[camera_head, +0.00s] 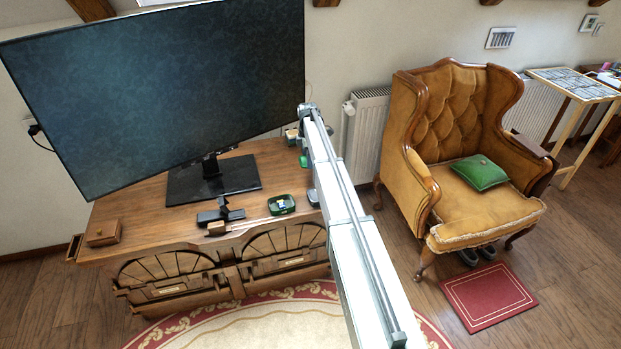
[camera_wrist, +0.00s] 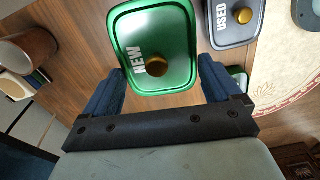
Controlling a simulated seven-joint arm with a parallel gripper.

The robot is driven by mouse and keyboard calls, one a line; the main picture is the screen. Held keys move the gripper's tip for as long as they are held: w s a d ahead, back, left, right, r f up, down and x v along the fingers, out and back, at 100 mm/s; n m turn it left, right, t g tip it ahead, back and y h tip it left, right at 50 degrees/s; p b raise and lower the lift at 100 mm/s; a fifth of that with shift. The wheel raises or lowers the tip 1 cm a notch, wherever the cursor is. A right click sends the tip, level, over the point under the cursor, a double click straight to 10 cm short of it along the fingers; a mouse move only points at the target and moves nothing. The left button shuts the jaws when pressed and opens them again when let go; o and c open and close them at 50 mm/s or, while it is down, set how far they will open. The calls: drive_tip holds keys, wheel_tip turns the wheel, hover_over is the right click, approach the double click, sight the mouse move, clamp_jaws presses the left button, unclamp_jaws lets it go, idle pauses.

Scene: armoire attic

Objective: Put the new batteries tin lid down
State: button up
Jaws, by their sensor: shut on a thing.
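The new batteries tin lid (camera_wrist: 180,35) is green, with a "NEW" label and a gold knob, and faces my wrist camera. My gripper (camera_wrist: 162,75) is shut on it, a dark blue finger at each side edge. In the head view, a green sliver of what looks like the lid (camera_head: 303,160) shows beside my arm, over the dresser's right end; the arm hides most of my gripper. An open green tin (camera_head: 281,204) with small things inside stands near the dresser's front edge. It also shows partly behind my right finger in the wrist view (camera_wrist: 237,73).
A grey tin with a "USED" lid (camera_wrist: 236,22) stands beside the held lid in the wrist view. On the dresser (camera_head: 145,190) are a monitor (camera_head: 165,90), a dark object (camera_head: 220,213) and a small wooden box (camera_head: 103,232). A brown cup (camera_wrist: 28,52) stands to the left.

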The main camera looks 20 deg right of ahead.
sight(307, 177)
drive_tip(key=shift+w+d+f, duration=0.1)
drive_tip(key=shift+w+d, duration=0.05)
drive_tip(key=shift+w, duration=1.1)
drive_tip(key=shift+s+f+n, duration=0.1)
drive_tip(key=shift+f+n, duration=0.25)
drive_tip(key=shift+n, duration=0.05)
drive_tip(key=shift+f, duration=4.65)
drive_tip(key=shift+f, duration=0.1)
drive_tip(key=o, duration=0.7)
wheel_tip(307, 177, up, 12)
drive_tip(key=shift+r, duration=0.15)
